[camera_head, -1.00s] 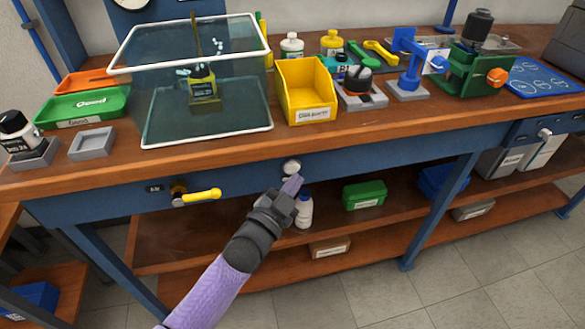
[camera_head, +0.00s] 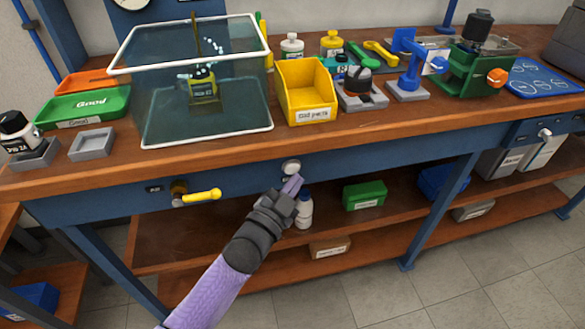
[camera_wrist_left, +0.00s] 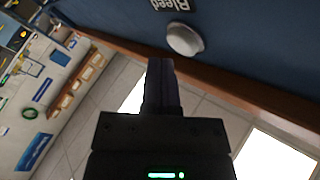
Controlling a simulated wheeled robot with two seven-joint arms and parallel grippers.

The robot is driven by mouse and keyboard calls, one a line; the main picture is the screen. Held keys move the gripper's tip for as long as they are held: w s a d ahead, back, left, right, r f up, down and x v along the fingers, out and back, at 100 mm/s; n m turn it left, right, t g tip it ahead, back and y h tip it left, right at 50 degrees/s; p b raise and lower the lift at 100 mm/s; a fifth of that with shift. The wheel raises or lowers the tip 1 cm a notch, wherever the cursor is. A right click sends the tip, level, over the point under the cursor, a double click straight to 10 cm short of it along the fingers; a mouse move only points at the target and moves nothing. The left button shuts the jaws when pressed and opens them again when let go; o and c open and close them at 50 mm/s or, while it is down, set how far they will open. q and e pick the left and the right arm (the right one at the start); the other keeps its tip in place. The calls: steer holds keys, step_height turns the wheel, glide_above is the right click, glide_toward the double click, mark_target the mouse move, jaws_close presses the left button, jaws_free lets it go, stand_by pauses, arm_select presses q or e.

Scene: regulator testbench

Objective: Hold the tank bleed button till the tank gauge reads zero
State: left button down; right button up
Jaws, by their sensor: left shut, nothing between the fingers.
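The bleed button is a round white knob (camera_head: 291,167) on the blue front rail of the bench. In the left wrist view it is a pale knob (camera_wrist_left: 184,40) beside the label "Bleed". My left gripper (camera_head: 293,184) is shut and empty, its fingertips just below the button in the head view. In the left wrist view the shut fingers (camera_wrist_left: 161,72) end close beside the button, with a gap showing between them. A glass tank (camera_head: 150,125) with liquid and a submerged bottle stands on the bench. A round dial (camera_head: 130,3) is cut off at the top; its reading cannot be seen.
A yellow-handled valve (camera_head: 200,196) sticks out of the rail to the left. A white bottle (camera_head: 304,212) and a green box (camera_head: 364,195) stand on the shelf below. A yellow bin (camera_head: 306,92) stands above on the bench. The floor in front is clear.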

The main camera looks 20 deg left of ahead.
steer(key=shift+a, duration=0.25)
stand_by(0.4)
arm_select(q)
steer(key=shift+w+a, duration=0.25)
steer(key=shift+w, duration=0.1)
arm_select(e)
steer(key=shift+f, duration=0.15)
arm_select(q)
steer(key=shift+w+a, duration=0.1)
steer(key=shift+w, duration=0.05)
arm_select(e)
steer(key=shift+d, duration=0.25)
arm_select(q)
steer(key=shift+w+a, duration=0.1)
steer(key=shift+w, duration=0.05)
arm_select(e)
steer(key=shift+f, duration=0.15)
arm_select(q)
steer(key=shift+b, duration=0.3)
arm_select(e)
steer(key=shift+a, duration=0.35)
arm_select(q)
steer(key=shift+s+d+p, duration=0.45)
steer(key=shift+s+p, duration=0.05)
steer(key=shift+s, duration=0.15)
arm_select(e)
steer(key=shift+w+d+r, duration=0.1)
steer(key=shift+d+r, duration=0.25)
steer(key=shift+r, duration=0.15)
